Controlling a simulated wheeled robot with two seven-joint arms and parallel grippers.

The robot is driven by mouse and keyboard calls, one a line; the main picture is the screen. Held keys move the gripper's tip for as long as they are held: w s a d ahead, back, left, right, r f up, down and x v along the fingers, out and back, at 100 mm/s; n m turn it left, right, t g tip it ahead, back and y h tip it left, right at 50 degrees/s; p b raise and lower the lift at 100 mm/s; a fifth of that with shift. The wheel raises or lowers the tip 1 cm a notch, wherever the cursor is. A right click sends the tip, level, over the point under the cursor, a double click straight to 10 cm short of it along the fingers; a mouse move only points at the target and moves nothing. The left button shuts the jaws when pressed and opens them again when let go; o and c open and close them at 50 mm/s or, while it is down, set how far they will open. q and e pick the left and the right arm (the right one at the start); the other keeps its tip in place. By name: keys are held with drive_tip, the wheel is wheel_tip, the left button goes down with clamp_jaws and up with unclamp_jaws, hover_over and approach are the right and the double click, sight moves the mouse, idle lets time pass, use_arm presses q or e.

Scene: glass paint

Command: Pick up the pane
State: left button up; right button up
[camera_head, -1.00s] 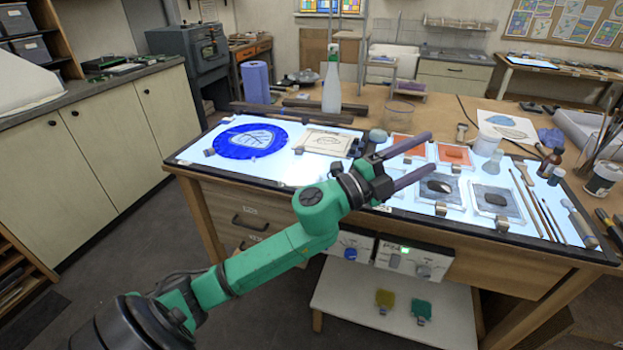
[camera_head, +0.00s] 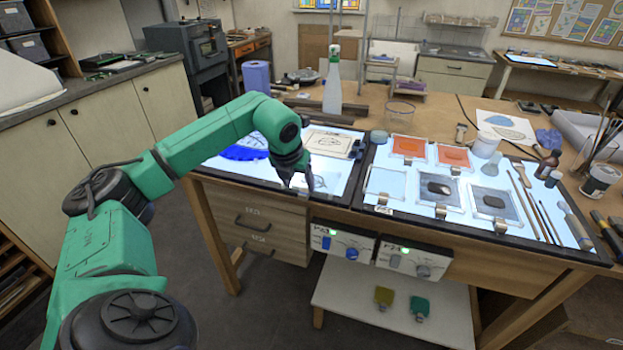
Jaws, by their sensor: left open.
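My left gripper (camera_head: 298,184) points down over the front of the left light table, its fingers apart and seemingly empty. Just right of its fingertips a clear pane (camera_head: 320,184) with a faint leaf drawing lies flat; its left part is hidden by the gripper. I cannot tell whether the fingers touch it. Another clear pane (camera_head: 383,184) lies on the right light table. A blue disc with a leaf drawing (camera_head: 238,153) lies behind my left arm, mostly hidden. My right gripper is out of view.
Orange panes (camera_head: 409,146) and grey panes (camera_head: 438,191) lie on the right light table, with brushes (camera_head: 541,207) at its right. A tall bottle (camera_head: 332,88) and a glass (camera_head: 399,115) stand behind. Control boxes (camera_head: 343,243) hang below the front edge.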

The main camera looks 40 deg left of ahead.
sight(303, 194)
use_arm(q)
drive_tip(key=p+x, duration=0.3)
drive_tip(key=x, duration=0.2)
drive_tip(key=shift+w, duration=0.15)
drive_tip(key=shift+w+f, duration=0.2)
drive_tip(key=shift+f, duration=0.1)
drive_tip(key=shift+r, duration=0.1)
clamp_jaws()
